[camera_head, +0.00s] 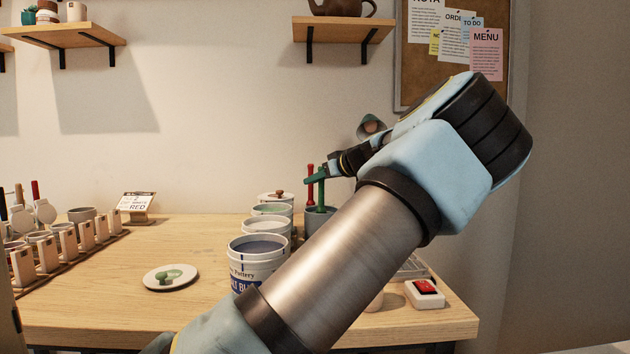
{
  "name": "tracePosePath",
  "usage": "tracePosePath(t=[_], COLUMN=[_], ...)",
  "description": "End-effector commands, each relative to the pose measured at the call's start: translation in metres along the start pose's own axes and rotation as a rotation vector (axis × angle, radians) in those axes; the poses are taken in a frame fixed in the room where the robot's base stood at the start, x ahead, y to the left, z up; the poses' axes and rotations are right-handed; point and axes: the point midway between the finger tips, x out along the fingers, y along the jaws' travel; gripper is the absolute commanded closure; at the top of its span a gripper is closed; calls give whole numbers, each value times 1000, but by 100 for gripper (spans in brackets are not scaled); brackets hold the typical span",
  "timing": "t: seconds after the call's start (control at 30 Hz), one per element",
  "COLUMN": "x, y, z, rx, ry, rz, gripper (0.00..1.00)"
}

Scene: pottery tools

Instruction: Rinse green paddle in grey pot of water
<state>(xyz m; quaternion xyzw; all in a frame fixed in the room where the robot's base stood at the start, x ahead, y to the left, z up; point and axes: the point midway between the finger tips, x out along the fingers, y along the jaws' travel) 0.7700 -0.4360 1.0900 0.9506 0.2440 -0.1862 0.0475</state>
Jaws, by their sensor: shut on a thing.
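My gripper (318,178) is at the end of the arm, above the pots at the back right of the table. It is shut on the upright green handle of the green paddle (321,194). The paddle's lower end is hidden in or behind the rim of a dark grey pot (318,219). I cannot see the water in the pot or how deep the paddle reaches. A red-handled tool (310,184) stands upright just left of the green handle. My forearm covers the right side of this area.
White glaze buckets (258,268) stand in a row left of the grey pot. A white plate with green dabs (158,283) lies in front. A rack of tools (72,243) fills the left side. A red switch box (425,293) sits at right. The table middle is clear.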

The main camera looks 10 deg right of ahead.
Motion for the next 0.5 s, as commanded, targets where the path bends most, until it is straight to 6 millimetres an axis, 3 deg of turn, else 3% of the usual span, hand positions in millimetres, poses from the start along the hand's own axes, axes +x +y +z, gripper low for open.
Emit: tracePosePath(t=[0.5], x=[-13], y=[0], z=[-31], rx=[-1], ry=[0], rz=[1], gripper=[100])
